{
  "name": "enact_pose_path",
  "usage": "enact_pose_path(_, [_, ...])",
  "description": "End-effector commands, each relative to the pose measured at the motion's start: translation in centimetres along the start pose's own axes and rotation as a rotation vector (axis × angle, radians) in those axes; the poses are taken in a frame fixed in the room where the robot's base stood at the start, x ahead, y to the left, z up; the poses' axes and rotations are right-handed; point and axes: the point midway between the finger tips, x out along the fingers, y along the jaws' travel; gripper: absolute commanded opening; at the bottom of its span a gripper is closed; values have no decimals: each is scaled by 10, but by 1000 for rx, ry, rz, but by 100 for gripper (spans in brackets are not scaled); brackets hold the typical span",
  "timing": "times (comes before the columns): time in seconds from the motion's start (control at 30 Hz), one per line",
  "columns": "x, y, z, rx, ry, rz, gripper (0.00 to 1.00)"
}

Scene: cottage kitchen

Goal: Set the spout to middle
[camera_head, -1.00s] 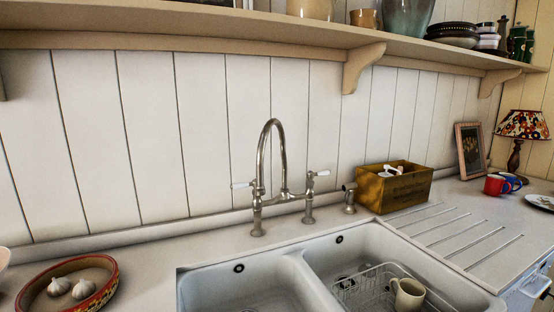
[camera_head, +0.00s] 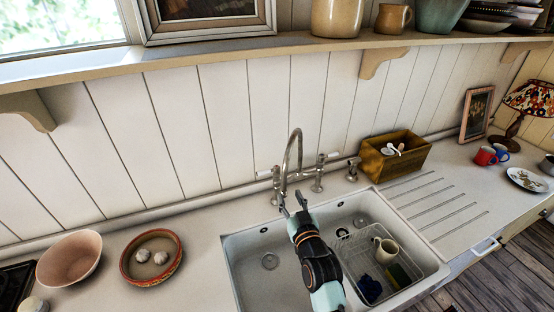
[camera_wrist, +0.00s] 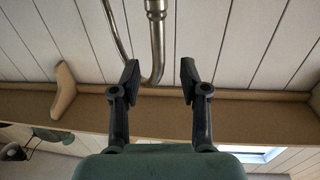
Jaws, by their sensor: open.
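The tall arched metal spout (camera_head: 298,150) rises from the two-handled tap behind the double sink (camera_head: 240,280). It curves forward, and its free end hangs close to my gripper (camera_head: 292,204). Whether that end is over the left basin or the divider I cannot tell, as my arm covers the divider. In the wrist view, which looks upside down, the spout (camera_wrist: 155,40) shows with its bend between the fingers of my gripper (camera_wrist: 160,73). The fingers are apart, with gaps on both sides of the spout. Contact is not visible.
White-tipped handles flank the spout. A wire rack (camera_head: 352,246) with a cream mug (camera_head: 387,251) is in the right basin. A wooden box (camera_head: 408,158) stands right of the tap. A garlic bowl (camera_head: 151,239) is left. A shelf (camera_head: 215,58) runs above.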

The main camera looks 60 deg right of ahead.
Motion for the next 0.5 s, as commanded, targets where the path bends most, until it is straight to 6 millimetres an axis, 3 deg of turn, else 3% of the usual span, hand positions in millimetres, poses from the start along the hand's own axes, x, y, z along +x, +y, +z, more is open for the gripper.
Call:
enact_pose_path(0.23, [12, 2, 2, 0, 2, 3, 45])
enact_pose_path(0.5, [62, 2, 1, -1, 2, 3, 45])
